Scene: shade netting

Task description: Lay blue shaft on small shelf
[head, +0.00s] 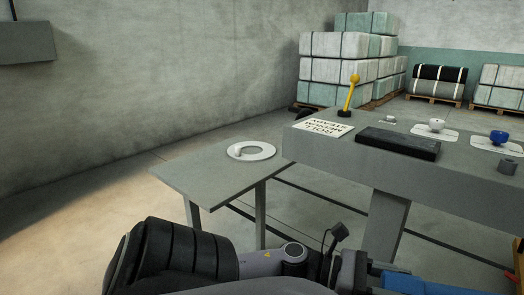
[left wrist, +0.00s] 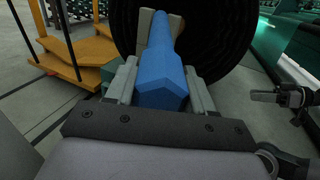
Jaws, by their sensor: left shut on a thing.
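In the left wrist view my left gripper (left wrist: 163,78) is shut on the blue shaft (left wrist: 163,62), which lies lengthwise between its two fingers and points away from the wrist. In the head view the blue shaft (head: 432,285) shows at the bottom right, partly cut off by the frame edge, with my left gripper (head: 388,278) at its left part.
The grey bench (head: 455,170) holds a black block (head: 398,143), a lettered card (head: 323,127), a yellow-knobbed lever (head: 350,93), and white and blue knobs. An orange step (left wrist: 75,52) and a black roll (left wrist: 215,40) show beyond the gripper.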

